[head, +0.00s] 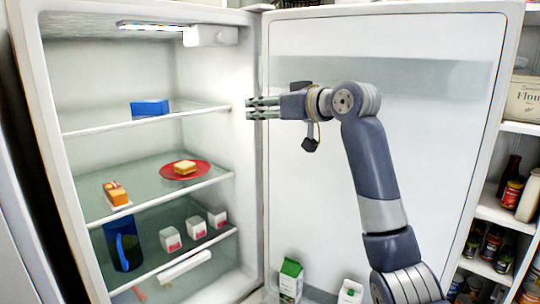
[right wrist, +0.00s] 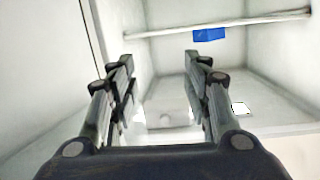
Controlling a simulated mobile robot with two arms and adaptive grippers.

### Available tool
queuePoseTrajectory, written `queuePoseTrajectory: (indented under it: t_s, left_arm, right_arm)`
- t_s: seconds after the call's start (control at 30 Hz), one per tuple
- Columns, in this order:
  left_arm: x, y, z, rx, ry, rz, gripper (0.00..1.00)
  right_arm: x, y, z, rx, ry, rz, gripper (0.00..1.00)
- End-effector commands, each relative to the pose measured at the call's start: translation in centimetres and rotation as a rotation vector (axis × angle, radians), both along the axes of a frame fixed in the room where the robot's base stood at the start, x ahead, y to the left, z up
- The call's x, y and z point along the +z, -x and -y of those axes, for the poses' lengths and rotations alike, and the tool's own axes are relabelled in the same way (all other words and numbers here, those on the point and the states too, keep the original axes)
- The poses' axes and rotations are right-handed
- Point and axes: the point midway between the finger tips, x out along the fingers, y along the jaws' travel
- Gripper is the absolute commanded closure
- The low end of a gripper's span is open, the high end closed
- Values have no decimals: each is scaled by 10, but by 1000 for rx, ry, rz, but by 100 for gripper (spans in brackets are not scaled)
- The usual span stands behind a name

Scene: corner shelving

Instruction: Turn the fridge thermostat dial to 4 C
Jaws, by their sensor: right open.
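The fridge stands open, and a white housing (head: 212,35) is mounted under its ceiling at the right, beside a lit strip. A rounded end of the housing (head: 190,37) may be the thermostat dial, but no numbers or pointer can be read. My right gripper (head: 250,108) is open and empty, pointing left at the fridge opening, below the housing and apart from it. In the right wrist view its two fingers (right wrist: 160,85) stand apart, with a pale shape between them that I cannot make out clearly. My left gripper is not in view.
A blue box (head: 150,108) sits on the top glass shelf. A red plate (head: 198,172) with food and a cake slice (head: 116,193) are on the shelf below. The open door (head: 440,130) stands behind my right arm. Stocked shelves (head: 522,128) are at the far right.

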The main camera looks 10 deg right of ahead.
Motion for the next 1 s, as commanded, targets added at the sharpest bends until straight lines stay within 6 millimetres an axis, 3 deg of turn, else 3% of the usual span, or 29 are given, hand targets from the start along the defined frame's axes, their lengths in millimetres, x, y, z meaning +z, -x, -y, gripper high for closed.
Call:
queuePoseTrajectory:
  t_s: [0.3, 0.5, 0.7, 1.0]
  left_arm:
    - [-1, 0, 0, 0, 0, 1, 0]
    - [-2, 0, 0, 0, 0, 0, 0]
    - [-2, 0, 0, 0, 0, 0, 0]
    - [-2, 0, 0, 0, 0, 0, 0]
  right_arm:
    - [-65, -9, 4, -28, 16, -71, 55]
    - [-96, -12, 7, -44, 26, -104, 55]
    - [-112, -12, 8, -51, 30, -120, 55]
    - [-114, -12, 8, -51, 31, -122, 55]
